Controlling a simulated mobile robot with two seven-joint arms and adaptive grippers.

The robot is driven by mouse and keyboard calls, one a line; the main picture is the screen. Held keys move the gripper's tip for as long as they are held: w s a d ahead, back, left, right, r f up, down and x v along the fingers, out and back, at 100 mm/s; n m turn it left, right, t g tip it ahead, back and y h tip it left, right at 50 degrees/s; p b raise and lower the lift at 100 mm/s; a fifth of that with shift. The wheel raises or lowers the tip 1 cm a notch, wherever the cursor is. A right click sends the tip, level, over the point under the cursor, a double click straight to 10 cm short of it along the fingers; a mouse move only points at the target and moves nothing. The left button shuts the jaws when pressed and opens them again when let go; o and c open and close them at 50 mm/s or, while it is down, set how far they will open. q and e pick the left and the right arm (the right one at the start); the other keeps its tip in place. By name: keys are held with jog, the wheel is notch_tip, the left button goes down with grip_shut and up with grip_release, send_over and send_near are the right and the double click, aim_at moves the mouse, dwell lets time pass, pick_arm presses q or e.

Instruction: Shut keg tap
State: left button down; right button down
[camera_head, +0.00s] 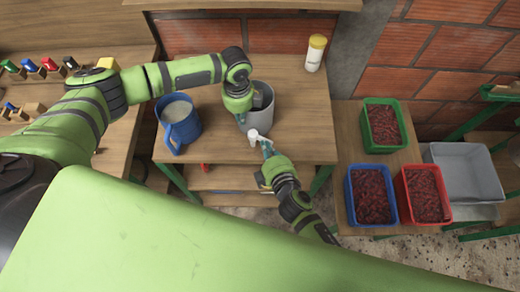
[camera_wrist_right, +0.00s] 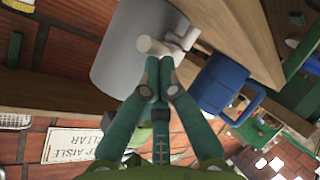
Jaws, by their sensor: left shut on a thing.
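The grey keg (camera_head: 266,97) stands at the front edge of the wooden table; it also shows in the right wrist view (camera_wrist_right: 115,45). Its pale tap (camera_head: 254,137) sticks out at the front, low on the keg, and in the right wrist view (camera_wrist_right: 160,46) it lies just beyond my fingertips. My left gripper (camera_head: 255,98) is over the keg's open top, shut on its rim; its fingers are partly hidden. My right gripper (camera_head: 265,141) is beside the tap. In the right wrist view its fingertips (camera_wrist_right: 159,76) are together, close to the tap; contact is unclear.
A blue jug (camera_head: 180,128) stands left of the keg, and a yellow-lidded white bottle (camera_head: 315,54) at the back right. Green (camera_head: 370,142), blue (camera_head: 353,212) and red (camera_head: 412,217) crates of dark red contents sit on the right table. A brick wall closes off the back.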

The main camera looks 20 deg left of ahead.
jog(key=shift+w+d+f, duration=0.1)
jog(key=shift+w+d, duration=0.5)
jog(key=shift+w, duration=0.45)
jog(key=shift+a, duration=0.1)
